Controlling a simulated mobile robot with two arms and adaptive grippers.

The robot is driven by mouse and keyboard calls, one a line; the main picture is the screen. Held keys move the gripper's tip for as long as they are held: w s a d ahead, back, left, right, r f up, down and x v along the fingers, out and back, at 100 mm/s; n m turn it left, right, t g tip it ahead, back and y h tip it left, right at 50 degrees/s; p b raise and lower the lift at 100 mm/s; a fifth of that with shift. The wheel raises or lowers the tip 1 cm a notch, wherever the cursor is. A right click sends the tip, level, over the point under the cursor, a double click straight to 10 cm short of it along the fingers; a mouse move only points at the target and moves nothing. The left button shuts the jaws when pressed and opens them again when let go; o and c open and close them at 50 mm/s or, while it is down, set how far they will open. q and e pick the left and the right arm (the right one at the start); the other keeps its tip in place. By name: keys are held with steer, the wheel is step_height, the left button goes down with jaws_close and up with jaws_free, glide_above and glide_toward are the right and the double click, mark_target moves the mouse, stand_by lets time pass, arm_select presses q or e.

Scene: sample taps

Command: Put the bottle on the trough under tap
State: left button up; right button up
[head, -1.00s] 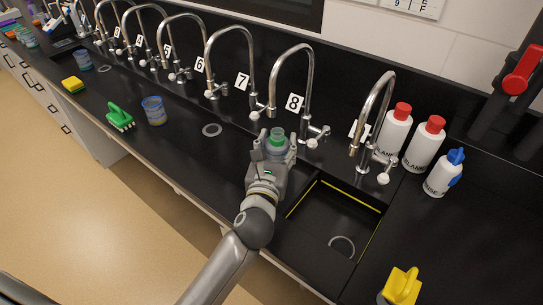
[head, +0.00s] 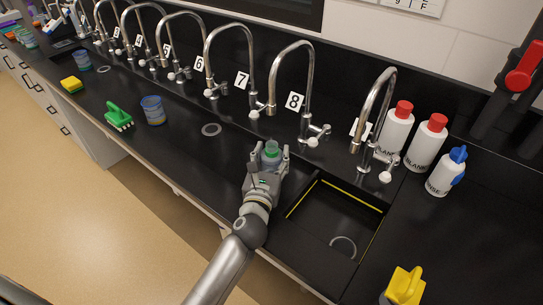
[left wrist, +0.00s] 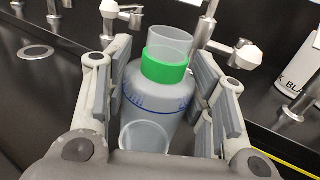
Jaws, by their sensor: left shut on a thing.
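A clear grey bottle with a bright green neck band (left wrist: 165,66) and blue markings stands upright between my left gripper's fingers. In the head view the bottle (head: 271,156) shows only its top part. My left gripper (head: 268,158) is shut on it, in front of tap 8 (head: 310,95) and left of the sink. The black trough strip (head: 238,140) runs along under the taps, with a metal drain ring (head: 211,129) left of the bottle. The bottle's base is hidden, so I cannot tell whether it touches the surface. My right gripper is not in view.
A sink (head: 330,225) lies right of the gripper. White red-capped bottles (head: 427,145) and a blue-topped bottle (head: 443,172) stand at the right. A yellow brush (head: 403,287), a green brush (head: 118,117) and a blue cup (head: 153,110) are on the bench.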

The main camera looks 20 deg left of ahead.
arm_select(q)
steer(key=o, duration=1)
steer(key=shift+f, duration=0.1)
steer(key=shift+r, duration=0.25)
steer(key=s, duration=0.3)
steer(key=s+b, duration=0.1)
steer(key=s, duration=0.3)
steer(key=s+d, duration=0.1)
steer(key=s, duration=0.3)
steer(key=shift+d+f+b, duration=0.1)
steer(key=shift+f+b, duration=0.1)
steer(key=shift+b, duration=0.2)
steer(key=shift+s+r, duration=0.15)
steer(key=shift+s, duration=0.35)
